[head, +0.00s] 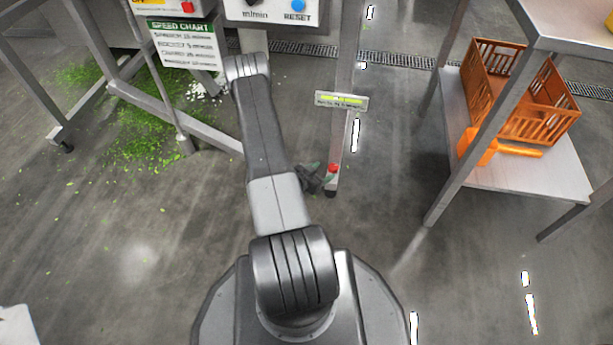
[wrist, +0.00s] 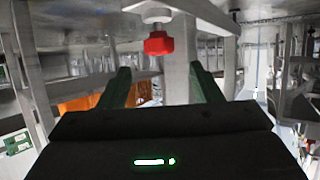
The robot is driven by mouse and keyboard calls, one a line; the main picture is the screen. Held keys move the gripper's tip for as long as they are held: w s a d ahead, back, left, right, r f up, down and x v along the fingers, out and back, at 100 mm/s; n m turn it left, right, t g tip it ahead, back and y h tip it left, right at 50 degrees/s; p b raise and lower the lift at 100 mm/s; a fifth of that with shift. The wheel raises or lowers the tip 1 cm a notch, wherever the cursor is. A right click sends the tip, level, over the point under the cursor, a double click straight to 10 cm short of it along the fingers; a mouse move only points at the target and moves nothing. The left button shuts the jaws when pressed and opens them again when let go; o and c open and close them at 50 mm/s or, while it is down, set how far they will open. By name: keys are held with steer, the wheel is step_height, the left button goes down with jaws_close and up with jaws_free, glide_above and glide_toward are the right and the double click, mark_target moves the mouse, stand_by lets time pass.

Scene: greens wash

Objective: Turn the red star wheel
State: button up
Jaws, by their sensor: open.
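The red star wheel (wrist: 158,43) sits on a pale stem under a grey frame member in the wrist view. In the head view the wheel (head: 333,168) is a small red spot low on the machine's leg. My gripper (wrist: 160,75) is open, its two dark green fingers spread wide with nothing between them. In the picture the wheel appears just beyond the fingertips, midway between them. In the head view my gripper (head: 314,178) is just left of the wheel, partly hidden by my arm. I cannot tell whether they touch.
The machine's control panel (head: 270,10) and speed chart (head: 183,42) are at the top. A small label plate (head: 341,100) is fixed above the wheel. At right stands a shelf table (head: 545,185) with an orange crate (head: 520,90). Green scraps (head: 150,140) litter the floor at left.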

steer(key=p+v, duration=0.2)
steer(key=v, duration=0.6)
steer(key=shift+a, duration=0.1)
